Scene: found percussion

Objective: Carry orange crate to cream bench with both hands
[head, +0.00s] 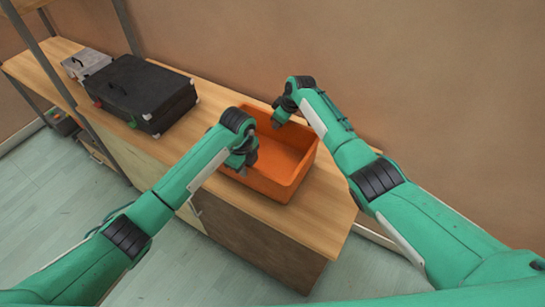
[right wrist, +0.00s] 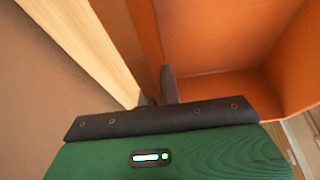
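The orange crate (head: 285,155) stands upright and open on a wood-topped cabinet; it looks empty. In the head view my left gripper (head: 243,170) is at the crate's near-left wall, its fingers small and partly hidden, so its opening is unclear. My right gripper (head: 277,122) is at the far wall. In the right wrist view its fingers (right wrist: 157,94) sit close together with the crate wall (right wrist: 148,40) between them, one inside and one outside. I cannot pick out a separate cream bench.
The wooden top (head: 325,205) is bare to the right of the crate. A black case (head: 140,90) lies to the left, with a smaller grey case (head: 85,63) beyond it. Grey shelf posts (head: 127,28) rise at the left. A brown wall stands close behind.

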